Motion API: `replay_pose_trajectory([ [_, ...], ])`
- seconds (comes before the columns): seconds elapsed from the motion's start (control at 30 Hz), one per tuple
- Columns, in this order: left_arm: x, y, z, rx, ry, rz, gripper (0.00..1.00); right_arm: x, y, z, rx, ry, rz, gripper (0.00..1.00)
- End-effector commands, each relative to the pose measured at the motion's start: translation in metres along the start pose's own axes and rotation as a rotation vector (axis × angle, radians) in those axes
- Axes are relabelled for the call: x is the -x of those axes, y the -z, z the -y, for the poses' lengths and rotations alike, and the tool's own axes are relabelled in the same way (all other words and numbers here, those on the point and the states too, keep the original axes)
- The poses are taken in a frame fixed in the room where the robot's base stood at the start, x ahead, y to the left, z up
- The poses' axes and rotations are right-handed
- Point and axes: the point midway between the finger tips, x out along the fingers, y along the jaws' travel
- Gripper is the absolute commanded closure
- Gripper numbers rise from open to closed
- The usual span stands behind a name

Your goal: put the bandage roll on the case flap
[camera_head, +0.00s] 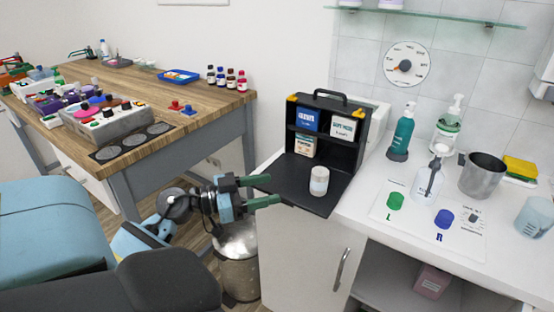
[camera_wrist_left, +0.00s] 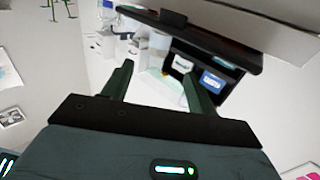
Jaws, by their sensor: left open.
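The bandage roll (camera_head: 319,181), a short white cylinder with a pale band, stands upright on the black case flap (camera_head: 290,186), which lies folded down in front of the open case (camera_head: 330,103). My left gripper (camera_head: 274,189) is open and empty, just left of the flap, its green fingers pointing right toward the roll and apart from it. In the left wrist view the open fingers (camera_wrist_left: 158,70) point toward the tilted case, and a pale cylinder, likely the roll, shows between them. My right gripper is in no view.
The case holds several labelled boxes (camera_head: 308,119). Right of it on the white counter stand a teal bottle (camera_head: 403,135), pump bottles, a metal cup (camera_head: 483,176) and a marked sheet (camera_head: 410,220). A metal bin (camera_head: 238,265) stands below my left gripper. A wooden table (camera_head: 215,98) is at left.

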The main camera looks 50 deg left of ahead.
Motion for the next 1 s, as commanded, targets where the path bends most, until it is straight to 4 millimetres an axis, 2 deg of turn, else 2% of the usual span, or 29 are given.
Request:
replay_pose_trajectory([
  [0.4, 0.003, 0.0, 0.0, -0.002, -0.001, 0.0, 0.42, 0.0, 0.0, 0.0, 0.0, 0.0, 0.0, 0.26],
  [0.57, 0.003, -0.012, -0.012, -0.004, -0.001, -0.028, 0.42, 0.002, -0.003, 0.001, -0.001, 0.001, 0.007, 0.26],
  [0.77, 0.01, -0.056, -0.046, 0.001, 0.074, -0.094, 0.42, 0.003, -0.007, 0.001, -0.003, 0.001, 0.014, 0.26],
  [0.87, 0.019, -0.087, -0.063, 0.013, 0.156, -0.084, 0.42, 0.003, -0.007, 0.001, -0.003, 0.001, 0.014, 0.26],
  [1.0, 0.043, -0.145, -0.092, 0.043, 0.295, 0.018, 0.42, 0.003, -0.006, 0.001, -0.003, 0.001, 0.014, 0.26],
])
